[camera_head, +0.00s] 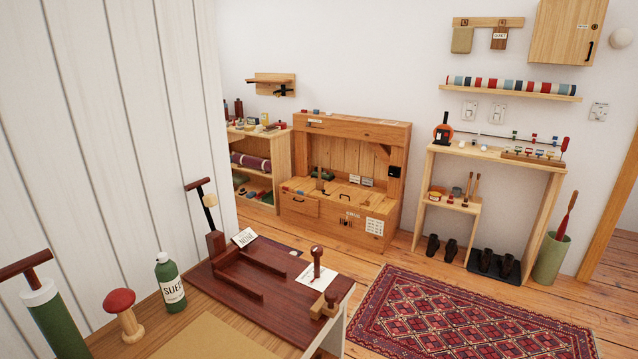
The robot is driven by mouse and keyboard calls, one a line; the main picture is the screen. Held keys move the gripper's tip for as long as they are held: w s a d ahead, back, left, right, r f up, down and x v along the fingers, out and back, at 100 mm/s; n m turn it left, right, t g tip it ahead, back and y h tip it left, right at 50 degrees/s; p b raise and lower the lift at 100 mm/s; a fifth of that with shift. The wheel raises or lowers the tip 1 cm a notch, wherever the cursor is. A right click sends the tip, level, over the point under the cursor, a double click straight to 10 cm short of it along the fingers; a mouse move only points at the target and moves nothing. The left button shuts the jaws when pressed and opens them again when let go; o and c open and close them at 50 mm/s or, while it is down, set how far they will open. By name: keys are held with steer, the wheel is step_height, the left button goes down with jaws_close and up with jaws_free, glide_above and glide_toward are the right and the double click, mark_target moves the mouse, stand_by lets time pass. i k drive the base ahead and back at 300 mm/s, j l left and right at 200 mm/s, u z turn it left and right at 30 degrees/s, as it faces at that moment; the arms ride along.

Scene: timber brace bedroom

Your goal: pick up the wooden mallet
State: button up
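I cannot tell for certain which thing is the wooden mallet. A dark T-shaped piece (200,184) with a pale rounded part beside it stands at the back left of the dark red wooden board (220,274). A small upright wooden piece with a knobbed top (317,262) stands on a white card at the board's right. A green cylinder (62,325) with a reddish-brown T-handle stands at the lower left. My gripper is not in view.
A red-capped wooden mushroom (122,312) and a green labelled bottle (170,285) stand on the near table. Beyond are a wooden bench cabinet (300,212), a shelf table (548,205) and a patterned rug (450,318). Wooden floor shows between them.

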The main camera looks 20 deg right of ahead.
mark_target(319, 182)
steer(key=i+l+z, duration=0.1)
steer(key=i+z, duration=0.6)
steer(key=i, duration=0.2)
steer(key=i+l+z, duration=0.2)
steer(key=i+z, duration=0.15)
steer(key=i, duration=0.6)
steer(key=i+j+z, duration=0.1)
steer(key=i+z, duration=0.3)
steer(key=i, duration=0.6)
steer(key=i+j+u, duration=0.15)
steer(key=i+u, duration=0.8)
steer(key=i+l+u, duration=0.3)
steer(key=i+u, duration=0.15)
steer(key=i+j+u, duration=0.1)
steer(key=i+u, duration=0.15)
steer(key=i, duration=0.2)
steer(key=i+u, duration=0.25)
steer(key=i, duration=0.2)
steer(key=i+j+z, duration=0.25)
steer(key=i, duration=0.25)
steer(key=i+j+z, duration=0.25)
steer(key=i+j, duration=0.25)
steer(key=i, duration=0.2)
steer(key=i+j+u, duration=0.15)
steer(key=i, duration=0.3)
steer(key=i+j, duration=0.25)
steer(key=i, duration=0.2)
steer(key=u, duration=0.05)
